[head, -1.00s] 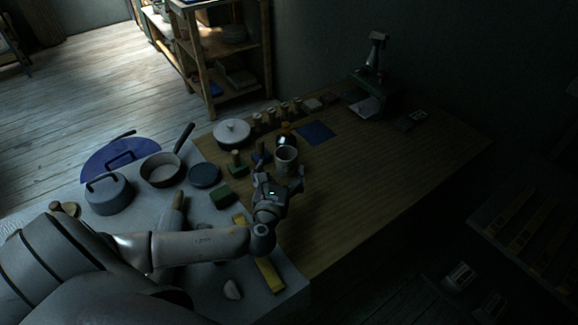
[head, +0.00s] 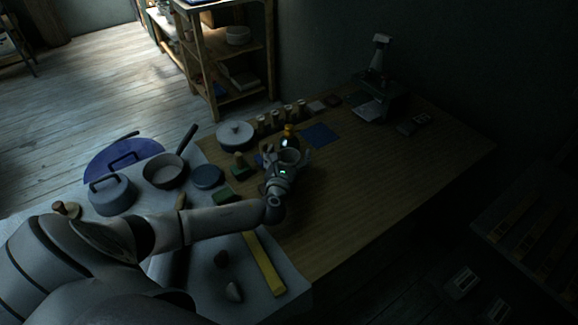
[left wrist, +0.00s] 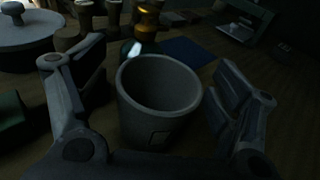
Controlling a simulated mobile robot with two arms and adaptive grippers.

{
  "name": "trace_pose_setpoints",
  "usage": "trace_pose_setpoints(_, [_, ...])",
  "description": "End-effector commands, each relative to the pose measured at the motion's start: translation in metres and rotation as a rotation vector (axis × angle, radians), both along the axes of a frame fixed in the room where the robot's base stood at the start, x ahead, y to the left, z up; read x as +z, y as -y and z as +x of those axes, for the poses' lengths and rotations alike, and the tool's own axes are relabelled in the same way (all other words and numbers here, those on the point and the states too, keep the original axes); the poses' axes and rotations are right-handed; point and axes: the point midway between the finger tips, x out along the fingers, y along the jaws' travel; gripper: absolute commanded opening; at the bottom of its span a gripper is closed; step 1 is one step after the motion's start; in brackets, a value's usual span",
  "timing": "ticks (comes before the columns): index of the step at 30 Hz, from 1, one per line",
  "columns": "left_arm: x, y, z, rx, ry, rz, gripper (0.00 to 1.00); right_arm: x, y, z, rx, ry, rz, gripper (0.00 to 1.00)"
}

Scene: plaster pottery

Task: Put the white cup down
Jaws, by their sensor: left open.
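The white cup (head: 289,155) looks grey in the dim light and stands upright on the wooden table. In the left wrist view the cup (left wrist: 158,100) is in the middle, with its dark open mouth facing up. My left gripper (head: 287,160) is open around it. In the left wrist view one finger of the left gripper (left wrist: 155,95) is on each side of the cup, with a visible gap on both sides. My right gripper is not in view.
A dark bottle with an amber top (left wrist: 147,20) stands just behind the cup. A lidded pot (head: 235,134), a green block (head: 222,196) and a blue sheet (head: 320,135) are nearby. The table's right part (head: 400,180) is clear.

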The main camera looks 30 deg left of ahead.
Motion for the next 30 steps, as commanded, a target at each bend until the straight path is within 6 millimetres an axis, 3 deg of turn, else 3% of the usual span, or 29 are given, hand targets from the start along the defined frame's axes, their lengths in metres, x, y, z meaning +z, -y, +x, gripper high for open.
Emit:
trace_pose_setpoints(3, [0.000,0.000,0.000,0.000,0.000,0.000,0.82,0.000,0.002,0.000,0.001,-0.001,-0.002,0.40])
trace_pose_setpoints(17, [0.001,0.000,0.000,0.000,0.001,0.000,0.26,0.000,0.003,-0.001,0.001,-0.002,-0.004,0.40])
trace_pose_setpoints(25, [0.004,0.000,0.000,0.001,0.002,0.001,0.26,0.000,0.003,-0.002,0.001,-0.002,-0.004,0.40])
trace_pose_setpoints(30, [0.021,0.000,0.000,-0.001,0.004,0.000,0.26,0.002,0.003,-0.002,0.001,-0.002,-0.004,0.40])
